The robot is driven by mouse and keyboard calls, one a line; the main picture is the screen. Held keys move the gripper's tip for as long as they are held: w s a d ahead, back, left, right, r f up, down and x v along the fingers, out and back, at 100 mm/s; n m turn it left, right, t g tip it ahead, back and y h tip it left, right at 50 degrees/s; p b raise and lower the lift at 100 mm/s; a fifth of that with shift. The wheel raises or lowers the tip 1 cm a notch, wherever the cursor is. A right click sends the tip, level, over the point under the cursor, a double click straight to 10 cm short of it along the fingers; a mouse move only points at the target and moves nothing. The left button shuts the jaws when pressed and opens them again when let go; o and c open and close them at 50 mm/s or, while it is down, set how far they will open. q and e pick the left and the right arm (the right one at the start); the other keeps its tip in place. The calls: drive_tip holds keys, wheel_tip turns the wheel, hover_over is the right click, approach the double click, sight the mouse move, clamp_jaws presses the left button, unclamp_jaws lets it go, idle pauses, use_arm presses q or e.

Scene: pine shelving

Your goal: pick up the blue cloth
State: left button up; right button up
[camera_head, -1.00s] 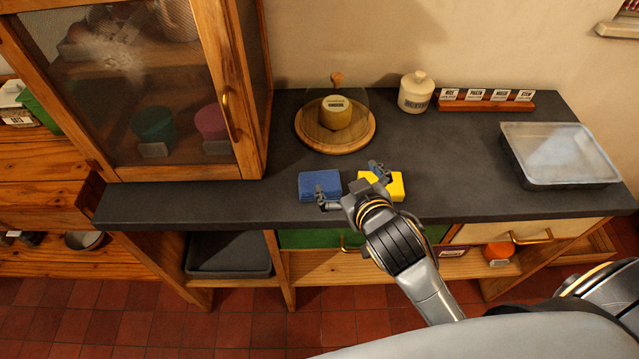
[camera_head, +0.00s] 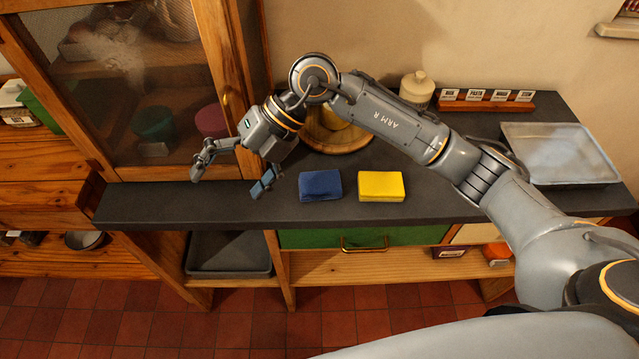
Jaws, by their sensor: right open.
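The blue cloth (camera_head: 320,186), a folded block shape, lies flat on the dark countertop near its front edge, just left of a yellow cloth (camera_head: 381,186). My right gripper (camera_head: 228,186) is open and empty. It is left of the blue cloth, with its fingers spread wide and pointing down toward the counter's front edge. The nearer finger appears apart from the blue cloth, with a gap between them. My left gripper is not in view.
A wood-framed cabinet (camera_head: 244,120) stands just behind and left of my right gripper. My right arm crosses over the counter (camera_head: 430,205), partly hiding a round wooden board (camera_head: 340,144). A white lidded jar (camera_head: 416,88) and a clear-lidded tray (camera_head: 560,155) stand farther right.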

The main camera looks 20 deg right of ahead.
drive_tip(key=w+d+f+m+t+h, duration=0.1)
drive_tip(key=w+d+h, duration=0.15)
drive_tip(key=d, duration=0.25)
drive_tip(key=w+d+f+h, duration=0.1)
drive_tip(key=w+d+h, duration=0.15)
drive_tip(key=d, duration=0.25)
drive_tip(key=m+h+p, duration=0.2)
drive_tip(key=h, duration=0.2)
hover_over(320, 183)
drive_tip(key=shift+t, duration=0.4)
drive_tip(key=f, duration=0.6)
drive_tip(key=shift+w+f, duration=0.25)
drive_tip(key=f, duration=0.1)
drive_tip(key=f+p, duration=0.1)
drive_tip(key=f, duration=0.2)
drive_tip(key=shift+s+f+p, duration=0.25)
drive_tip(key=shift+f+p, duration=0.05)
drive_tip(key=shift+p, duration=0.1)
drive_tip(key=shift+f, duration=0.6)
drive_tip(key=c, duration=0.9)
